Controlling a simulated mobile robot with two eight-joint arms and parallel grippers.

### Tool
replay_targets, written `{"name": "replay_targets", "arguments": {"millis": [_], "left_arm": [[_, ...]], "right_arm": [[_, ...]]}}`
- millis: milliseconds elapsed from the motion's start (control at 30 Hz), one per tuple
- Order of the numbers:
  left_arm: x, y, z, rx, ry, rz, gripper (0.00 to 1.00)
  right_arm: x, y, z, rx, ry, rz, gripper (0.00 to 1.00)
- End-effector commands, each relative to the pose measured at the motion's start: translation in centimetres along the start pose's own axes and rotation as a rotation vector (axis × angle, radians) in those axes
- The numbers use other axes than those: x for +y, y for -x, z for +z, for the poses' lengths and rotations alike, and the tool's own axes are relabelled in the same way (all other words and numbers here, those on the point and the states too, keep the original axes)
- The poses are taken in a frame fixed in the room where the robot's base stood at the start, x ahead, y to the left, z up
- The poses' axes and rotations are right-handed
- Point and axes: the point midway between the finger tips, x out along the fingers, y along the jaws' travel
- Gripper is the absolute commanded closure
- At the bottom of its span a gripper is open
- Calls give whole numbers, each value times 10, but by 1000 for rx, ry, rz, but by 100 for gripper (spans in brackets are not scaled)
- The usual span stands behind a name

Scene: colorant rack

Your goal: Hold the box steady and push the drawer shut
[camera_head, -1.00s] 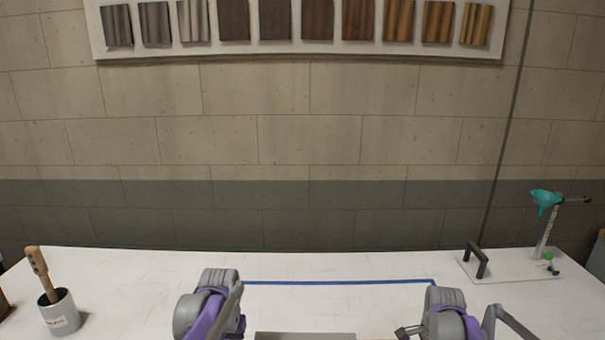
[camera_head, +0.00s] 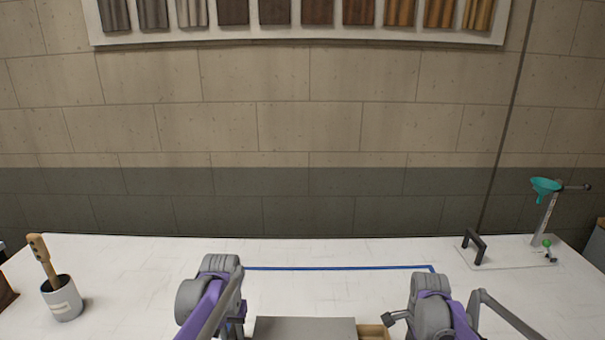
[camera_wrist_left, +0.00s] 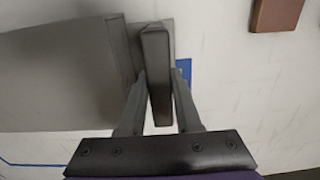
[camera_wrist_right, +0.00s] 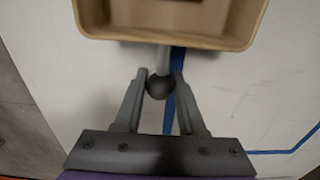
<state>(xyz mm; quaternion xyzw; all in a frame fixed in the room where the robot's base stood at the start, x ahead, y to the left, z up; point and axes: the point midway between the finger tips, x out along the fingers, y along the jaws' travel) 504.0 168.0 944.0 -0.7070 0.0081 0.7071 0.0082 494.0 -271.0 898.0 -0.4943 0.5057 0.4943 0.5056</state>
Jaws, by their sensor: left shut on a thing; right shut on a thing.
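The box (camera_head: 305,328) shows as a flat grey top at the bottom edge of the head view, and as a grey body in the left wrist view (camera_wrist_left: 60,75). Its dark handle (camera_wrist_left: 156,65) is between the fingers of my left gripper (camera_wrist_left: 158,88), which is shut on it. The light wooden drawer (camera_head: 373,332) sticks out of the box's right side. In the right wrist view its wooden rim (camera_wrist_right: 165,40) lies above my right gripper (camera_wrist_right: 160,77), which is shut on the drawer's dark round knob (camera_wrist_right: 160,88). In the head view the box's lower part is cut off.
Blue tape (camera_head: 340,268) marks the white table (camera_head: 140,280). A grey pot (camera_head: 63,300) with a wooden-handled tool stands at left. A plate with a black handle (camera_head: 474,246) and a teal funnel stand (camera_head: 545,190) are at back right. The table behind the box is clear.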

Motion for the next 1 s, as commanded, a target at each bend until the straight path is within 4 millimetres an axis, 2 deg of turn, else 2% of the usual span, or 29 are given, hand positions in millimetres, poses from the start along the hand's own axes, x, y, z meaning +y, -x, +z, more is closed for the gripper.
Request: {"name": "replay_targets", "arguments": {"millis": [100, 467, 1000], "left_arm": [[2, 0, 0, 0, -2, 3, 100], [2, 0, 0, 0, -1, 3, 100], [2, 0, 0, 1, -1, 3, 100]], "right_arm": [[0, 0, 6, -4, 2, 0, 100], [0, 0, 8, -3, 2, 0, 100], [0, 0, 27, -4, 2, 0, 100]]}}
